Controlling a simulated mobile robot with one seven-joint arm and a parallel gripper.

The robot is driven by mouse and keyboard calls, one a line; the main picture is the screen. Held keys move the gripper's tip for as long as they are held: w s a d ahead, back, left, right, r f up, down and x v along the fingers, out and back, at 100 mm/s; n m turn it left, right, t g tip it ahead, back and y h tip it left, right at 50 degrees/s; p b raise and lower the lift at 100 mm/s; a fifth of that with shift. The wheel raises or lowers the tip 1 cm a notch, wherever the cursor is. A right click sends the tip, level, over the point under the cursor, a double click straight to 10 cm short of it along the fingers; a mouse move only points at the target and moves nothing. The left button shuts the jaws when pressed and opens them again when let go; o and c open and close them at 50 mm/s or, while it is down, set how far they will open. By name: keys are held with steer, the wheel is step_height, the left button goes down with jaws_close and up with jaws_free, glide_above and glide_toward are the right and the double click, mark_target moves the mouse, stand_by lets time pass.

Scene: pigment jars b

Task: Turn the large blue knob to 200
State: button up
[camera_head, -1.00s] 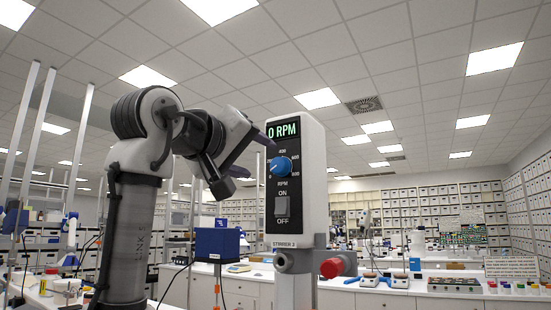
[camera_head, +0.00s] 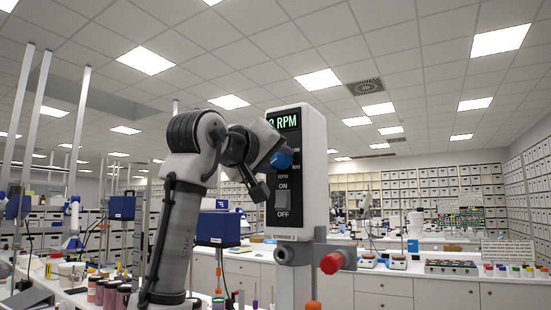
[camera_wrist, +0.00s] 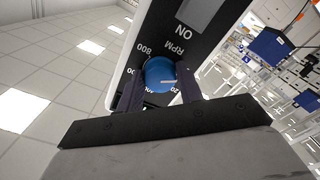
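The large blue knob (camera_wrist: 160,75) is on the black front panel of the stirrer (camera_head: 312,170), between the display and the ON/OFF switch. My gripper (camera_wrist: 160,88) is at the knob, one finger on each side of it. The fingers are apart, and I cannot tell for sure whether they touch the knob. A pale mark on the knob points right in the wrist view, near a partly hidden number starting with 20.
The ON/OFF switch (camera_head: 282,205) is just below the knob. A red clamp knob (camera_head: 332,263) sticks out below the stirrer. A blue box-shaped device (camera_head: 218,228) stands left of it. Jars (camera_head: 108,292) stand at the lower left, and benches lie behind.

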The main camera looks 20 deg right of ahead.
steer(key=c, duration=0.5)
steer(key=shift+m, duration=0.3)
